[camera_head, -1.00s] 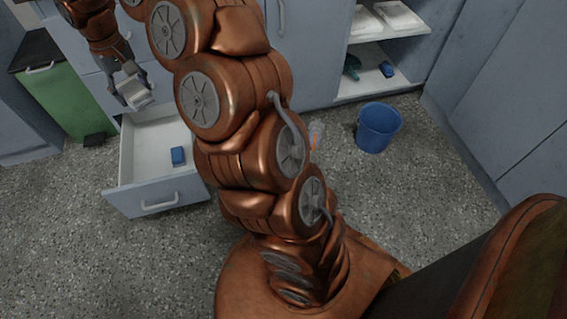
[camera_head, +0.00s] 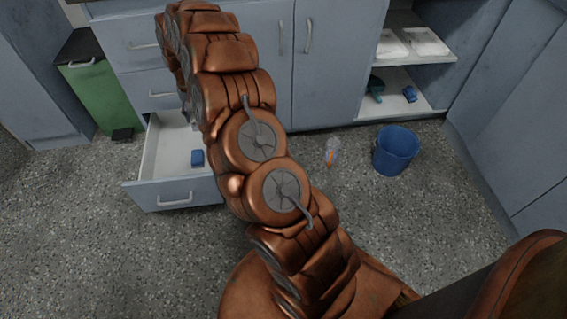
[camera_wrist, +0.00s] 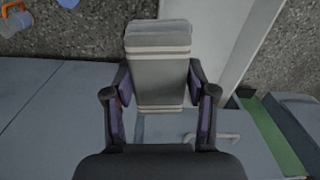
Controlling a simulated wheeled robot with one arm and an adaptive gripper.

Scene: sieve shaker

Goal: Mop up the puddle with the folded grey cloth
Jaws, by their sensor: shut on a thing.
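The folded grey cloth (camera_wrist: 158,72) has pale stripes and fills the middle of the wrist view. My gripper (camera_wrist: 162,95) is shut on it, with one dark finger pad along each side. In the head view my own arm hides the gripper and most or all of the cloth. No puddle shows clearly in either view.
An open drawer (camera_head: 178,195) at the left holds a blue block (camera_head: 197,158). A green bin (camera_head: 100,95) stands left of it. The front floor is clear.

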